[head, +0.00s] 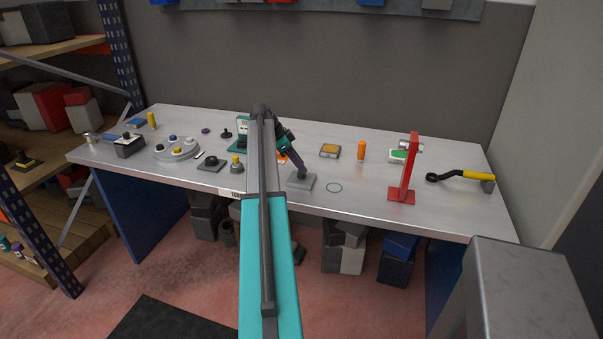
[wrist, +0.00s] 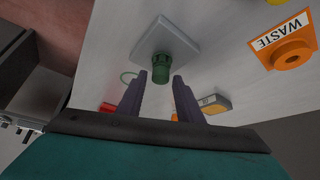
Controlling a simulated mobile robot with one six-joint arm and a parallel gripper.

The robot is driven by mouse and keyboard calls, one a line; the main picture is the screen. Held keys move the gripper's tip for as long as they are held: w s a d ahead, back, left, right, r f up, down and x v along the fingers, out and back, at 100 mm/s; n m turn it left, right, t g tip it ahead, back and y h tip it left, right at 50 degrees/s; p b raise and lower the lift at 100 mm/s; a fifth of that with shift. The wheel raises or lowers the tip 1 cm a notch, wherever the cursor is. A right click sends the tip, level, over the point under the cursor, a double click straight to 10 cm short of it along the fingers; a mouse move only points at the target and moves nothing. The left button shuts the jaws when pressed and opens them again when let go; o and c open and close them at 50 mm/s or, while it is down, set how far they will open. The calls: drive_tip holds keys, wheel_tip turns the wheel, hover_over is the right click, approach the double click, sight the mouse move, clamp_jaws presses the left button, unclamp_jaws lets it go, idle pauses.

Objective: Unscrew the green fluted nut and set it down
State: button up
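The green fluted nut (wrist: 161,66) sits on a post on a square grey plate (wrist: 168,42) in the wrist view. The plate also shows on the workbench in the head view (head: 301,182), where I cannot make out the nut. My gripper (wrist: 160,77) is open, its two dark fingers apart. Their tips point towards the nut, one on each side of its lower end in the picture. I cannot tell whether they reach around it; no contact shows. In the head view my arm partly covers the gripper just above the plate.
A thin green ring (head: 334,187) lies right of the plate. Further right stand an orange cylinder (head: 361,151), a red stand (head: 406,175) and a yellow-handled tool (head: 466,176). An orange piece beside a WASTE label (wrist: 292,54) is close by. Several small parts crowd the left of the bench.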

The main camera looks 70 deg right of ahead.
idle(0.5)
clamp_jaws()
drive_tip(key=shift+n+t+h+b, duration=0.3)
drive_tip(key=shift+n+h, duration=0.1)
drive_tip(key=shift+n, duration=0.5)
drive_tip(key=shift+a+f, duration=0.1)
drive_tip(key=shift+s+n+t, duration=0.15)
drive_tip(key=shift+n+t, duration=0.15)
drive_tip(key=shift+n, duration=0.3)
drive_tip(key=shift+n+h, duration=0.3)
drive_tip(key=shift+n+t+h, duration=0.3)
drive_tip(key=shift+n+t, duration=0.2)
drive_tip(key=shift+n, duration=0.3)
